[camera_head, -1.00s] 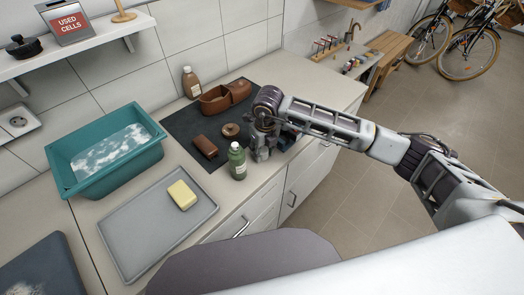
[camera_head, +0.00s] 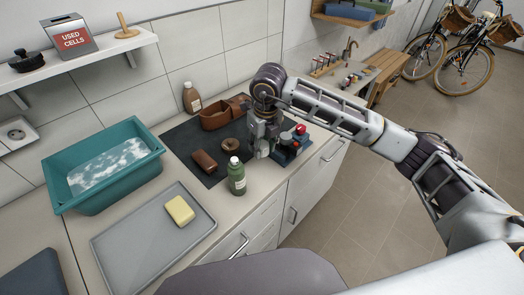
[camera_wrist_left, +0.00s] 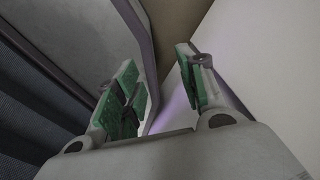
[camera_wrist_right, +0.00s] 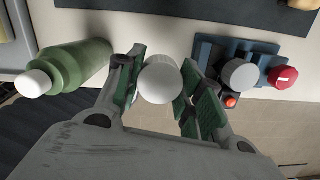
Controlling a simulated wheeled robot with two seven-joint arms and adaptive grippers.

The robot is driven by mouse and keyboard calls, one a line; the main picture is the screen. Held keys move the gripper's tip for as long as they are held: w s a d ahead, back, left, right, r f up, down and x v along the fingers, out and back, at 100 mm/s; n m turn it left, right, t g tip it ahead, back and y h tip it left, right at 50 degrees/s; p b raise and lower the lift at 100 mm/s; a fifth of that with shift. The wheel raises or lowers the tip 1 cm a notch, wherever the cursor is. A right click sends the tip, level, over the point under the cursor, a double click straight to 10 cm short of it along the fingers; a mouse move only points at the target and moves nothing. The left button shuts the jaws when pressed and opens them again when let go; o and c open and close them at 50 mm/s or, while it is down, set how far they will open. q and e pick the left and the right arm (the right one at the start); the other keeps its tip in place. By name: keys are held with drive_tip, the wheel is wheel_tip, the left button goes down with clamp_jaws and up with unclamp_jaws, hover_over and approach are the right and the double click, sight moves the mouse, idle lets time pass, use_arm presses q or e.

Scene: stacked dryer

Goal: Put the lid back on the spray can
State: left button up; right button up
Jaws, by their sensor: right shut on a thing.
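My right gripper (camera_head: 263,148) is shut on a pale, round-topped object (camera_wrist_right: 159,82), seen nearly end-on in the right wrist view. I cannot tell whether this is the lid or the spray can. Beside it is a blue block-like holder (camera_wrist_right: 209,50) with a grey round piece (camera_wrist_right: 240,75), a red-topped piece (camera_wrist_right: 283,77) and a small orange-red knob (camera_wrist_right: 231,101). The holder stands right of the gripper in the head view (camera_head: 291,153); none of its pieces is clearly the spray can. My left gripper (camera_wrist_left: 158,88) is open and empty, outside the head view.
A green bottle with a white cap (camera_head: 237,180) stands close left of the right gripper. A brown block (camera_head: 204,161) and ring (camera_head: 228,146) lie on the dark mat (camera_head: 181,142). A grey tray (camera_head: 135,237) with yellow soap (camera_head: 180,210) and a teal basin (camera_head: 75,194) are farther left.

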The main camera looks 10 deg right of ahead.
use_arm(q)
drive_tip(key=shift+d, duration=0.5)
drive_tip(key=shift+d, duration=0.15)
use_arm(e)
drive_tip(key=shift+r, duration=0.1)
use_arm(q)
drive_tip(key=shift+r, duration=0.1)
